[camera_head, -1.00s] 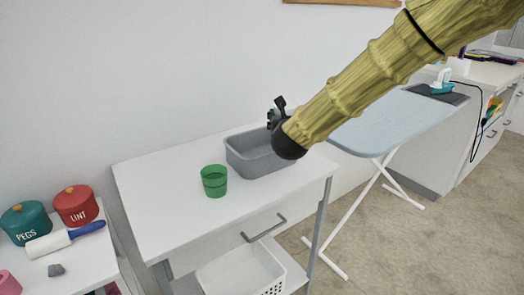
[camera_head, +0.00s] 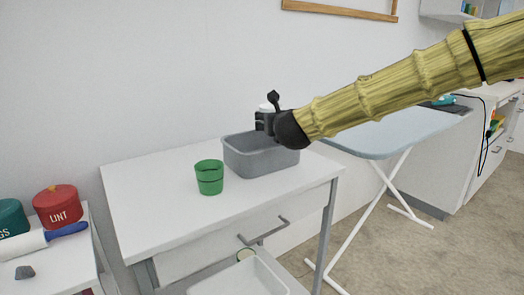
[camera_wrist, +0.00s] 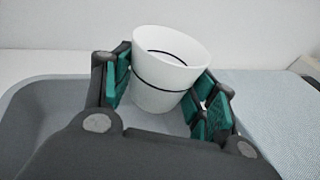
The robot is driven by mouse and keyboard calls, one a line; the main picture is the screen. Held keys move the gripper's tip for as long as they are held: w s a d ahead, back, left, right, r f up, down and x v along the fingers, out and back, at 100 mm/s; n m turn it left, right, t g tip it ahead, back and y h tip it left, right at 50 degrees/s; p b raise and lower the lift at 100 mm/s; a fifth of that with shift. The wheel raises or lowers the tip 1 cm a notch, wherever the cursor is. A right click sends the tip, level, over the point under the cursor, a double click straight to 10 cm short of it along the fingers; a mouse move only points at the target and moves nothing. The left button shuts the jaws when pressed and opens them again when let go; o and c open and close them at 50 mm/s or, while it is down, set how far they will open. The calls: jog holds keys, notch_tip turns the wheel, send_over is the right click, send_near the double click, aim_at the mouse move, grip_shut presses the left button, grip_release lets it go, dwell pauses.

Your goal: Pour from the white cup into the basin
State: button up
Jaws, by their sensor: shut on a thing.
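The white cup (camera_wrist: 168,65) with a dark band sits between the green-padded fingers of my gripper (camera_wrist: 165,92) in the wrist view. My gripper is shut on it. In the head view, only a small white part of the cup (camera_head: 267,107) shows behind my gripper (camera_head: 266,121). The cup looks slightly tilted in the wrist view; its contents cannot be seen. The grey basin (camera_head: 238,160) stands on the white table, and my gripper is above its back right part. The basin's rim (camera_wrist: 42,84) also shows below the cup in the wrist view.
A green cup (camera_head: 209,178) stands on the white table (camera_head: 150,205), left of the basin. An ironing board (camera_head: 385,135) is to the right.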

jog(key=shift+s+a+f+n+y+b, duration=0.3)
jog(key=shift+a+f+n+y+b, duration=0.15)
jog(key=shift+y+b, duration=0.2)
jog(key=s+a+r+n+g+y+b, duration=0.1)
jog(key=s+a+n+g+y+b, duration=0.2)
jog(key=s, duration=0.4)
jog(key=s+a+r+n+g+y+b, duration=0.1)
jog(key=s+a+n+g+y+b, duration=0.2)
jog(key=s, duration=0.5)
jog(key=shift+a+n+g+y+b, duration=0.2)
jog(key=shift+n+g+y+b, duration=0.3)
jog(key=shift+n+y+b, duration=1)
jog(key=shift+m+b, duration=0.25)
jog(key=shift+b, duration=0.2)
jog(key=shift+d+r+p, duration=0.1)
jog(key=shift+r+p, duration=0.15)
jog(key=shift+p, duration=0.25)
jog(key=shift+p, duration=0.35)
